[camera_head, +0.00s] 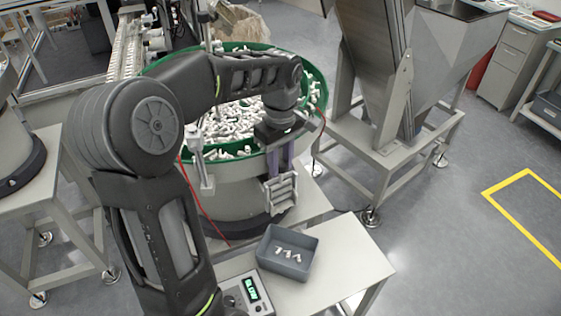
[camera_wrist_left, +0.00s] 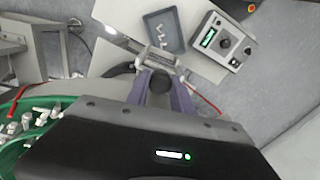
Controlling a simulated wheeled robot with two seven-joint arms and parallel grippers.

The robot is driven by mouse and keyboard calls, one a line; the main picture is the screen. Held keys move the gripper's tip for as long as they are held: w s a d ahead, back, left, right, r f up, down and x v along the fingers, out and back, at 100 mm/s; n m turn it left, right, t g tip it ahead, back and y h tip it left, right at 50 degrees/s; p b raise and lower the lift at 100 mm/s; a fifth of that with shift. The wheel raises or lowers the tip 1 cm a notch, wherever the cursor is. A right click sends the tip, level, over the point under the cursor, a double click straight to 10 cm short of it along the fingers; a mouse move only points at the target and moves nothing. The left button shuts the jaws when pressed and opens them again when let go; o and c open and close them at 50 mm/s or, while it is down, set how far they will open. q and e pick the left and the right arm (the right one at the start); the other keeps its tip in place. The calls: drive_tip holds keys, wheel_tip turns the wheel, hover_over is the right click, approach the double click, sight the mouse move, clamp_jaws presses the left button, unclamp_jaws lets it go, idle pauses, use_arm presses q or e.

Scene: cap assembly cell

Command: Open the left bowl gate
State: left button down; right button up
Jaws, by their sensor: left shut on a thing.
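The large bowl (camera_head: 262,177) has a green rim and is full of white cap parts. Its gate (camera_head: 282,194), a pale slatted metal piece, sits on the front of the bowl wall above the table. My left gripper (camera_head: 280,172) reaches down over the bowl's front edge, its purple fingers shut on the gate's upper part. In the left wrist view the fingers (camera_wrist_left: 161,88) point at the gate (camera_wrist_left: 160,58). The exact contact is partly hidden by the fingers and the dark gripper body. My right gripper is not in view.
A grey bin (camera_head: 264,257) with a few white parts stands on the table (camera_head: 345,262) below the gate. A control box (camera_head: 249,291) with a green display is beside it. A red cable (camera_head: 194,205) hangs by the bowl. A steel hopper stand (camera_head: 385,150) is at right.

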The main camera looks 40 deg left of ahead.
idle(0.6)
use_arm(q)
wheel_tip(320, 180, up, 4)
drive_tip(key=p, duration=0.2)
drive_tip(key=shift+r+p, duration=0.1)
drive_tip(key=shift+p, duration=0.2)
drive_tip(key=c, duration=1.1)
unclamp_jaws()
